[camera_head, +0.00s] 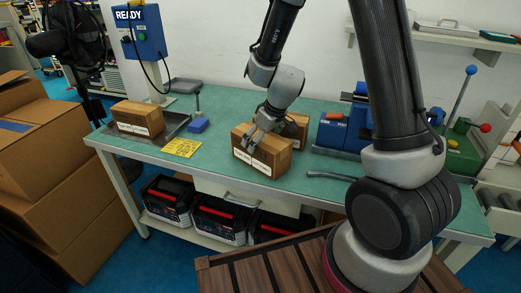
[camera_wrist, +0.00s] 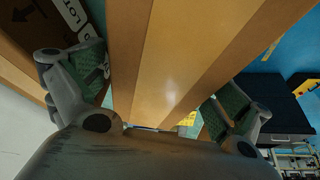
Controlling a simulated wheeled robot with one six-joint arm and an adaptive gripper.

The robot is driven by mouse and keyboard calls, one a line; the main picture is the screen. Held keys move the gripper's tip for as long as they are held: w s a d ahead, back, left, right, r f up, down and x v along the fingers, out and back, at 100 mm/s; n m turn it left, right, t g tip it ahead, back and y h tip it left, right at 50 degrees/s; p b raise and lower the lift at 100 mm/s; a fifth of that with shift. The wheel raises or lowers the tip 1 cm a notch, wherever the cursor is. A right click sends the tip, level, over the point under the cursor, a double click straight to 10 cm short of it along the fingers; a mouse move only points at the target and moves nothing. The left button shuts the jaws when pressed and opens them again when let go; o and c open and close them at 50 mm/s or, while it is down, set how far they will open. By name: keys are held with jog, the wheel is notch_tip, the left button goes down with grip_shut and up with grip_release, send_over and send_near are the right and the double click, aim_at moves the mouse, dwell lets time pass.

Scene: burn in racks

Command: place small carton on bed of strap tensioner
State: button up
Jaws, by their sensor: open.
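A small brown carton (camera_head: 265,163) with a white label stands in the middle of the green bench. My gripper (camera_head: 257,137) points down at its top with fingers open. In the wrist view the carton (camera_wrist: 180,65) fills the middle, between the two green-padded fingers of my gripper (camera_wrist: 158,90). I cannot tell whether the pads touch it. A second carton (camera_head: 297,128) stands close behind, partly hidden. Another carton (camera_head: 136,118) sits on a grey tray at the left. A blue machine (camera_head: 345,130) and a green machine with levers (camera_head: 460,150) stand at the right; which is the strap tensioner is unclear.
A yellow card (camera_head: 182,147) and a blue-based post (camera_head: 198,125) are left of the cartons. A grey handle (camera_head: 331,175) lies near the front edge. Large boxes (camera_head: 55,150) stand at the left. Bare bench lies between the card and the middle carton.

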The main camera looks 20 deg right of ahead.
jog(key=shift+f, duration=0.1)
jog(key=shift+c, duration=0.2)
jog(key=c, duration=1.3)
jog(key=shift+w, duration=0.1)
jog(key=c, duration=0.5)
